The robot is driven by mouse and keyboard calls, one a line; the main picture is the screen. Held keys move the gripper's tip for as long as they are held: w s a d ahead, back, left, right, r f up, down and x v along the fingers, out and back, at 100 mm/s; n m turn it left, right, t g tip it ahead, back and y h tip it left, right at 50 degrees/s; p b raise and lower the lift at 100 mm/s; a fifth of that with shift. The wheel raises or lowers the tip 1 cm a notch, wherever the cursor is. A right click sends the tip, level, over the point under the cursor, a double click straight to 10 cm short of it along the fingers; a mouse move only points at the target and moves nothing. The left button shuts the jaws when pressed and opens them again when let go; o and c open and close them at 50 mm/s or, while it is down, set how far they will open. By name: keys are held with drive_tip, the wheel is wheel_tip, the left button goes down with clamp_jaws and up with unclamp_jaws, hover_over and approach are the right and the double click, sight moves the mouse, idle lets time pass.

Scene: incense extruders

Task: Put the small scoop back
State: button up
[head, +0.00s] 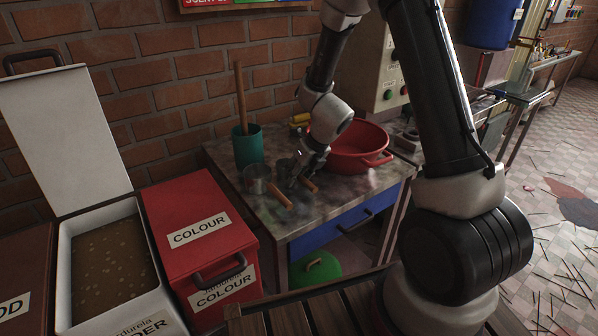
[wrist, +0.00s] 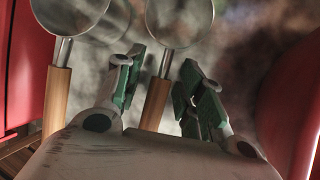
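Two metal scoops with wooden handles lie on the worktop. The left scoop (head: 257,180) is clear of my gripper; in the wrist view its handle (wrist: 57,98) is at the left. The right scoop (head: 285,168) is partly hidden by my gripper (head: 303,178) in the head view. In the wrist view, my gripper (wrist: 162,62) is open, with the right scoop's handle (wrist: 156,103) showing between its green-padded fingers, nearer the left finger. The right scoop's bowl (wrist: 180,22) is just beyond the fingertips. I cannot tell for sure which scoop is the small one.
The worktop (head: 345,205) also bears a green cup (head: 248,148) with a wooden stick and a red basin (head: 352,147) close right of my gripper. A red COLOUR bin (head: 195,235) and an open white powder bin (head: 65,255) stand left of it.

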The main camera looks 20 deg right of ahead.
drive_tip(key=s+d+r+n, duration=0.3)
drive_tip(key=s+r, duration=0.1)
drive_tip(key=r, duration=0.4)
drive_tip(key=s+d+r+n, duration=0.2)
drive_tip(key=s+r+n, duration=0.1)
drive_tip(key=r, duration=0.6)
drive_tip(key=s+d+r+n+h, duration=0.1)
drive_tip(key=s+d+r+n, duration=0.2)
drive_tip(key=s+n, duration=0.4)
drive_tip(key=s+d+r+n+h, duration=0.1)
drive_tip(key=s+d+r+n, duration=0.3)
drive_tip(key=s+n, duration=0.3)
drive_tip(key=s+d+r+n+h, duration=0.1)
drive_tip(key=s+d+r+n, duration=0.2)
drive_tip(key=s+n, duration=0.4)
drive_tip(key=r+n, duration=0.1)
drive_tip(key=n, duration=0.4)
drive_tip(key=shift+s+d+n+h, duration=0.2)
drive_tip(key=shift+s+n+h, duration=0.1)
drive_tip(key=shift+n, duration=0.1)
